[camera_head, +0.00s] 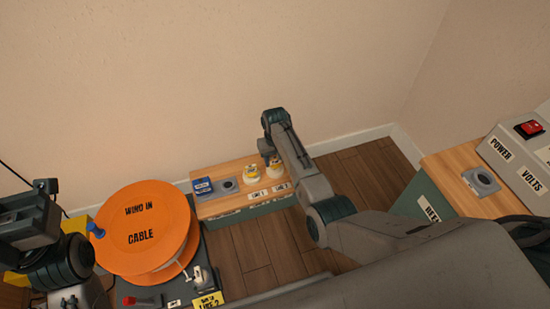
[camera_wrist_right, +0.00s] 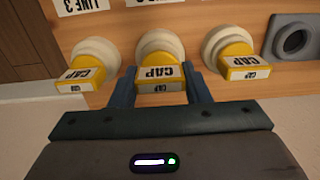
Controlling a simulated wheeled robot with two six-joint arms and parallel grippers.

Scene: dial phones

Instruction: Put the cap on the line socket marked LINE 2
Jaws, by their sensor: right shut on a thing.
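My right gripper (camera_head: 272,158) reaches down over the wooden shelf by the back wall. In the right wrist view, its two fingers (camera_wrist_right: 162,88) are shut on the yellow tab of the middle cap (camera_wrist_right: 160,72), which has a round white body. Similar caps stand on either side, one at left (camera_wrist_right: 90,62) and one at right (camera_wrist_right: 235,52). In the head view, one cap (camera_head: 250,173) shows left of my gripper; my arm hides the far right of the row. Labels that look like LINE 1 (camera_head: 257,193) and LINE 2 (camera_head: 281,187) lie in front. My left arm is partly visible; its fingertips are unclear.

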